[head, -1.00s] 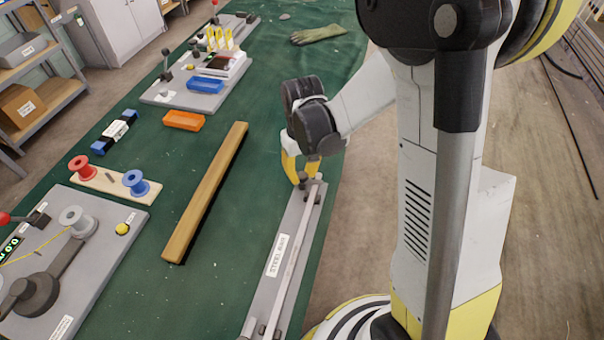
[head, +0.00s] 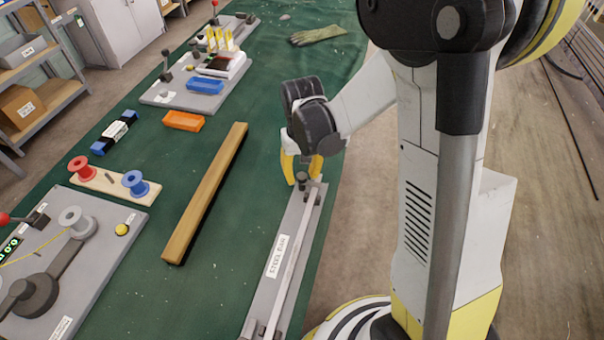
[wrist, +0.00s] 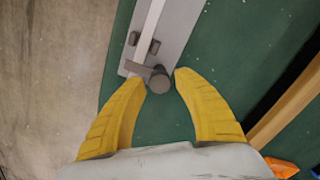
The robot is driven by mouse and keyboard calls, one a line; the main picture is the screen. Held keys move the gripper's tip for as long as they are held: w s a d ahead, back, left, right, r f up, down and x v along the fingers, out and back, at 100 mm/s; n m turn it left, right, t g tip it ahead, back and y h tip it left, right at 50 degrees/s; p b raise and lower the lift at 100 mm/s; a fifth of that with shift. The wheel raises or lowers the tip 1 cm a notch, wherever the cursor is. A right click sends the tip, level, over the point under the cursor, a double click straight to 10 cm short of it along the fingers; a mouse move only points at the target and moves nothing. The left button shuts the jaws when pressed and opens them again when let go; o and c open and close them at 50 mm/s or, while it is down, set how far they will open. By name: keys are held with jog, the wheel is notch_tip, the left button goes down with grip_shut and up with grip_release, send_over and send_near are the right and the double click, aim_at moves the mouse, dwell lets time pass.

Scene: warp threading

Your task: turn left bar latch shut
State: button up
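A long grey fixture (head: 268,262) labelled as a steel bar lies along the right table edge, with a pale bar (head: 291,262) along it. At its far end is a small dark latch (head: 302,180). In the wrist view the latch knob (wrist: 158,83) is round, and a short arm (wrist: 136,68) points left from it, near the visible end of the pale bar (wrist: 147,32). My gripper (head: 302,178) is over this end, pointing down. In the wrist view its yellow fingers (wrist: 159,78) are apart, one on each side of the knob, with nothing gripped.
A wooden beam (head: 205,195) lies left of the fixture, with green table between them. A glove (head: 318,35) lies at the back.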

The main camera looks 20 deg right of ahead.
aim_at(302, 175)
jog(key=shift+o, duration=0.4)
notch_tip(302, 175, up, 12)
dwell(0.3)
dwell(0.4)
